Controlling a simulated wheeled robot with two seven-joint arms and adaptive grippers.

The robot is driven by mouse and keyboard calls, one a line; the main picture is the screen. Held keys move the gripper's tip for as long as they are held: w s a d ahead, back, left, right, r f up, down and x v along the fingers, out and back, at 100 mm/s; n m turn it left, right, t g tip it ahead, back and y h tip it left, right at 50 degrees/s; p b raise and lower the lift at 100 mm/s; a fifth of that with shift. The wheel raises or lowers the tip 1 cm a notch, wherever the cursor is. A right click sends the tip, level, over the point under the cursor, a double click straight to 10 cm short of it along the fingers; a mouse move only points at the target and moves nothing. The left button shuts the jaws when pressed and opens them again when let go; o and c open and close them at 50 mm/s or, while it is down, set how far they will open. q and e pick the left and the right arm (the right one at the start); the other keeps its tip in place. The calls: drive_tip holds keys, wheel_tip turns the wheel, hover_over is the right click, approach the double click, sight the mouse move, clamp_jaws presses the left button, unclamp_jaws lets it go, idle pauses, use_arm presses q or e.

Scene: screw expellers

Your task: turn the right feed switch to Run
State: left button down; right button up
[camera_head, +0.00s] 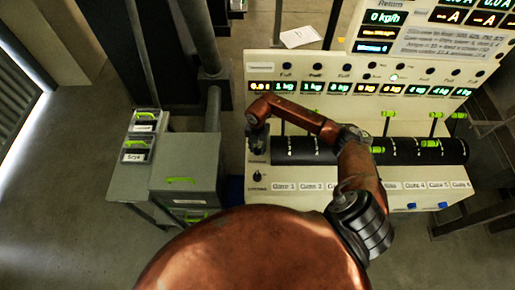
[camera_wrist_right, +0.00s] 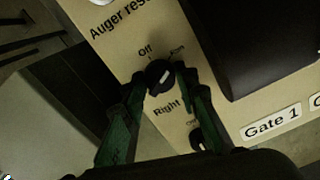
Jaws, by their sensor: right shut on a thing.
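The right feed switch is a small black knob (camera_wrist_right: 157,84) with a white pointer mark, on the cream panel in the wrist view. "Off" is printed above it to the left, a blurred word like "Run" above it to the right, and "Right" below. The white mark slants up and to the right, toward the blurred word. My right gripper (camera_wrist_right: 160,86) is shut on this knob, with a green finger at each side. In the head view my right gripper (camera_head: 257,138) is at the panel's left end and covers the knob. My left gripper is not in view.
A second black knob (camera_wrist_right: 197,140) sits below, also seen in the head view (camera_head: 257,176). A black cylinder (camera_head: 400,151) with green levers runs along the panel to the right. A grey cabinet (camera_head: 185,165) and small labelled bins (camera_head: 138,142) stand to the left.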

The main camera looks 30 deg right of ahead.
sight(257, 148)
drive_tip(key=o, duration=1.1)
drive_tip(key=shift+o, duration=0.2)
wheel_tip(257, 148, up, 12)
